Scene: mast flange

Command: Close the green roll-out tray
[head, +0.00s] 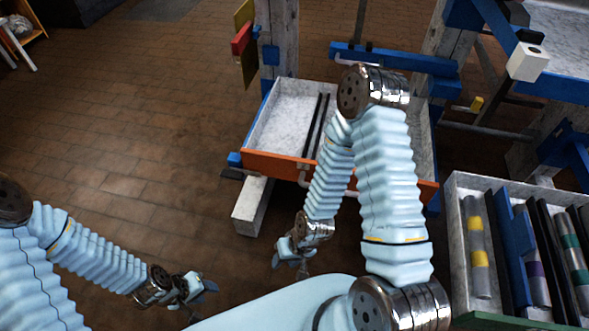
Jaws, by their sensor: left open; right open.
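The green roll-out tray (459,250) stands pulled out at the lower right, with pale walls and a strip of green front at the bottom edge of the picture. Tubes with yellow, purple and teal bands lie in it beside blue and black dividers. Most of its front is cut off by the picture edge. My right gripper (290,262) is open and empty, well left of this tray, below an orange-fronted tray. My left gripper (194,290) is open and empty over the floor at the lower left, far from the green tray.
An orange-fronted tray (262,165) is also pulled out in the middle, partly hidden by my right arm. Blue and grey framework stands behind. The brown brick floor (130,130) at left is clear.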

